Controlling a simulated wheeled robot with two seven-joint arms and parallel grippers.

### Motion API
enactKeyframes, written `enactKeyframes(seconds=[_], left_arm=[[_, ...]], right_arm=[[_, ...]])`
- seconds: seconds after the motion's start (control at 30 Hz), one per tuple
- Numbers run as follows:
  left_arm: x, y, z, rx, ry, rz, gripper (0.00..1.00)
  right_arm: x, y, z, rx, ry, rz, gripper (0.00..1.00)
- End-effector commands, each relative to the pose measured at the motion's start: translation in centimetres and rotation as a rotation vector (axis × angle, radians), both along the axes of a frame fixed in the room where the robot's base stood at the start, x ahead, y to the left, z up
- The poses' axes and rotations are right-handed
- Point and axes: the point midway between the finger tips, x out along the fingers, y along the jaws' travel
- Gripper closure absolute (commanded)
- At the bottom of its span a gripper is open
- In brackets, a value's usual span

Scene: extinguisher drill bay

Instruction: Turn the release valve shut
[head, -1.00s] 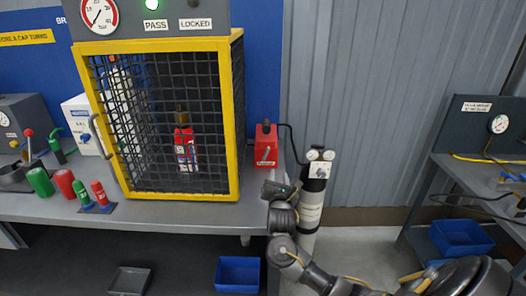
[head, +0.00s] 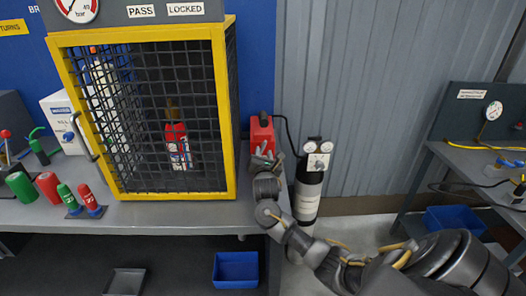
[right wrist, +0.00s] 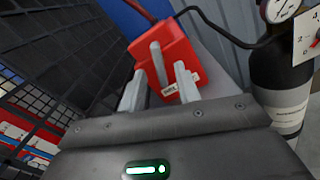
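The release valve looks to be the red box (head: 262,131) at the right end of the bench, beside the cage. In the right wrist view, the red box (right wrist: 177,57) carries a grey lever (right wrist: 158,62) on its face and a small white label, partly covered. My right gripper (head: 263,160) is in front of the box. Its two fingers (right wrist: 160,80) are apart, one on each side of the lever. I cannot tell whether either finger touches it. My left gripper is in neither view.
A yellow-framed mesh cage (head: 231,120) holding a red extinguisher (head: 178,145) stands just left of the valve. A black-and-white cylinder with gauges (head: 309,190) stands close on the right. A dark cable runs from the red box to it. A second bench (head: 470,160) is farther right.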

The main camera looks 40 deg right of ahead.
Motion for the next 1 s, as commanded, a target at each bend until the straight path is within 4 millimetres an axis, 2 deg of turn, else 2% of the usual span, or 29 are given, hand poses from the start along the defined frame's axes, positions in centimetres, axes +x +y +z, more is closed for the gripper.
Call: enactKeyframes(seconds=[0.07, 0.2, 0.53, 0.57, 0.8, 1.0], left_arm=[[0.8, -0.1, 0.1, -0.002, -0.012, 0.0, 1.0], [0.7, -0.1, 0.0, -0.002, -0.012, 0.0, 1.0], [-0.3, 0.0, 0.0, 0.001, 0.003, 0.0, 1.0], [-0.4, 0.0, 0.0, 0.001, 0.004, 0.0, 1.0], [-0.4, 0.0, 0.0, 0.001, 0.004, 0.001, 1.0], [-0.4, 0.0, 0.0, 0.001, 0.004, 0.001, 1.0]], right_arm=[[0.9, -0.7, 0.1, -0.002, -0.001, -0.002, 0.67], [1.8, -1.3, 0.0, 0.0, 0.0, 0.0, 0.67], [2.2, -1.5, 0.0, 0.0, 0.0, 0.003, 0.67], [2.2, -1.5, 0.0, 0.0, 0.0, 0.003, 0.69], [2.2, -1.4, 0.0, 0.0, 0.0, 0.002, 1.0], [2.2, -1.4, 0.0, 0.002, -0.001, 0.002, 1.0]])
